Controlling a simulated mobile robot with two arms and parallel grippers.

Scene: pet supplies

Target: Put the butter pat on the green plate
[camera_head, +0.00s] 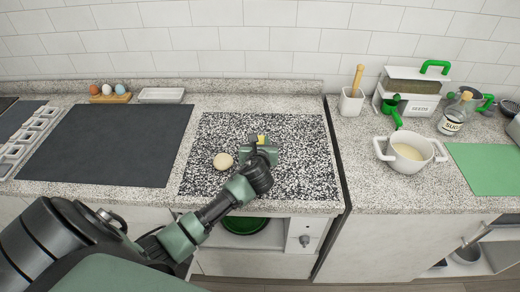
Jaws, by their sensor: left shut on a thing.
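The butter pat (262,139) is a small yellow piece at the tip of my left gripper (260,146), over the black-and-white speckled board. My left gripper is shut on it, and the fingers hide part of it. I cannot tell whether the pat touches the board. A round green plate (243,225) sits in the open space below the counter's front edge, partly hidden by my arm. My right gripper is not in view.
A pale round ball (223,161) lies on the speckled board (310,170) left of my gripper. A dark mat (105,145) is at left. A white pot (408,152), a seed box (408,90) and a green mat (488,168) are at right.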

